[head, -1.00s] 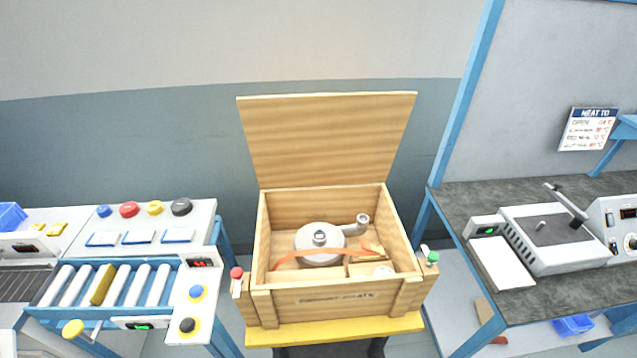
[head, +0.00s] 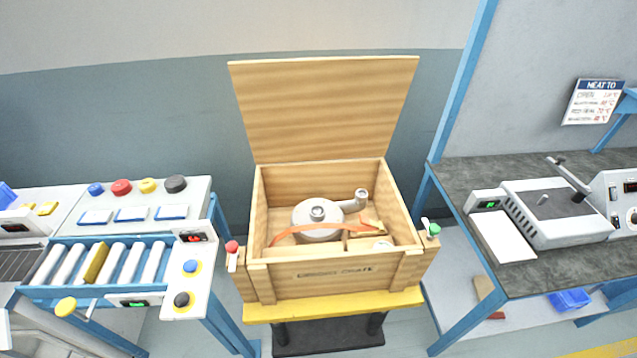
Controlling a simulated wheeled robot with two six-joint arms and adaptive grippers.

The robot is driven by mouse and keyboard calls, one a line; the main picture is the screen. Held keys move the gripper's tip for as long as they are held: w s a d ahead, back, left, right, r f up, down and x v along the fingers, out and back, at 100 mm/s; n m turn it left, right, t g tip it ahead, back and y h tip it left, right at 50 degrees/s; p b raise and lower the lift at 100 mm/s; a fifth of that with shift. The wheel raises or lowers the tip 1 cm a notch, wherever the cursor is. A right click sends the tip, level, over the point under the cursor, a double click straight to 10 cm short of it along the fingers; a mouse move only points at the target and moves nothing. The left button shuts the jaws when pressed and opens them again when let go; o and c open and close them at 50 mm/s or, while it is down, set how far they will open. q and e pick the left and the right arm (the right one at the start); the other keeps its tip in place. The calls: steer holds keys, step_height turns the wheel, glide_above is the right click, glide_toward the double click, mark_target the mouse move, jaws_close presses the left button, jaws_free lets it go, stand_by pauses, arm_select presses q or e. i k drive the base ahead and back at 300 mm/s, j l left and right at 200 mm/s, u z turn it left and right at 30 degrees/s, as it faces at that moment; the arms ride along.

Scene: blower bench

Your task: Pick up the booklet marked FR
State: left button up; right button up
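I cannot make out a booklet marked FR in the head view. An open wooden crate (head: 335,283) stands on a yellow-topped stand in the middle, its lid (head: 325,108) raised at the back. Inside lie a white blower (head: 318,217) with a pipe and an orange strap (head: 288,234). Three flat pale items with blue edges, one of them here (head: 131,214), lie on the left panel; I cannot read any marking on them. Neither of my grippers is in view.
A roller conveyor (head: 118,262) with buttons stands at the left. A dark-topped bench (head: 468,178) with a grey press machine (head: 545,212) and a white plate stands at the right. A blue bin (head: 570,299) sits on its lower shelf. Floor shows in front of the stand.

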mark_target(98, 218)
steer(key=u, duration=1.55)
